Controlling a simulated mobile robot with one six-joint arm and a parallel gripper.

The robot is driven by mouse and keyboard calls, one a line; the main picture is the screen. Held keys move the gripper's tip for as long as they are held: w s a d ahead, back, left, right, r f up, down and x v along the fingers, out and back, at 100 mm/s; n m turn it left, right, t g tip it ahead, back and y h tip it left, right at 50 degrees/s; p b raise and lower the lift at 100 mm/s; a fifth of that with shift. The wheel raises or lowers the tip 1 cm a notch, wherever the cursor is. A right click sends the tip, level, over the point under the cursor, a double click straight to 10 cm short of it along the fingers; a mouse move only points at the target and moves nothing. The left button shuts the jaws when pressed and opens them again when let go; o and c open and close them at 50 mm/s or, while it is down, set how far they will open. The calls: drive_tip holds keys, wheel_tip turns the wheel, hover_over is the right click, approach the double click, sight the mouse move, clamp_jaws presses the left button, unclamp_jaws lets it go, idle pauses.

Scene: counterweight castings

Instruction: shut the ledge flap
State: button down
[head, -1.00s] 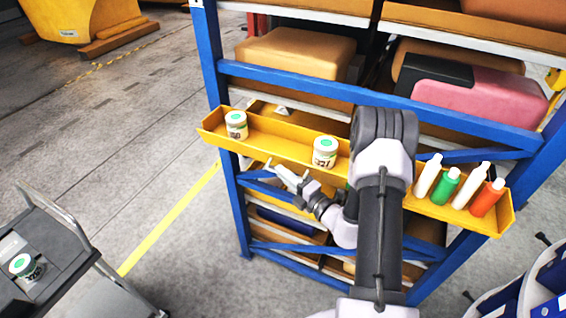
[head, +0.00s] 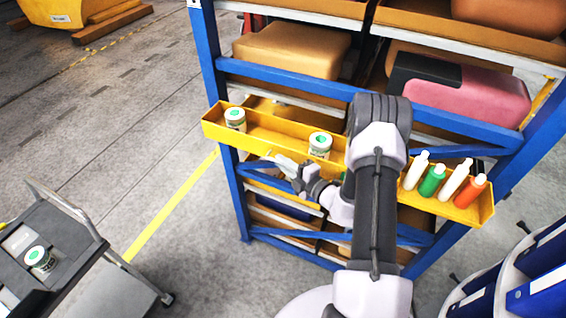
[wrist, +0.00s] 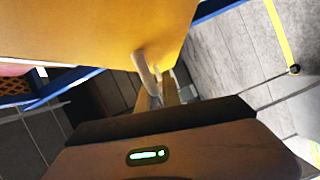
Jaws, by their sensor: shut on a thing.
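The ledge is a long yellow trough (head: 270,145) across the front of a blue rack. Its yellow front face, which I take as the flap (wrist: 110,35), fills the upper part of the wrist view. My gripper (head: 271,158) is at the front of the ledge, left of its middle. In the wrist view my gripper (wrist: 158,88) is shut at the lower edge of the yellow face, by a pale bar-like piece. The exact grip is small and partly hidden. My arm covers part of the ledge.
Two lidded jars, one at the left end (head: 235,119) and one nearer the middle (head: 320,145), stand in the ledge. Several bottles (head: 433,181) stand at its right. A grey cart (head: 75,255) with a jar is at left. Blue binders (head: 545,287) are at lower right. Floor between cart and rack is clear.

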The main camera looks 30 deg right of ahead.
drive_tip(key=shift+d, duration=0.1)
drive_tip(key=c, duration=1.5)
unclamp_jaws()
drive_tip(key=b+v, duration=0.2)
drive_tip(key=v, duration=1.5)
drive_tip(key=shift+s, duration=0.15)
drive_tip(key=shift+d, duration=0.1)
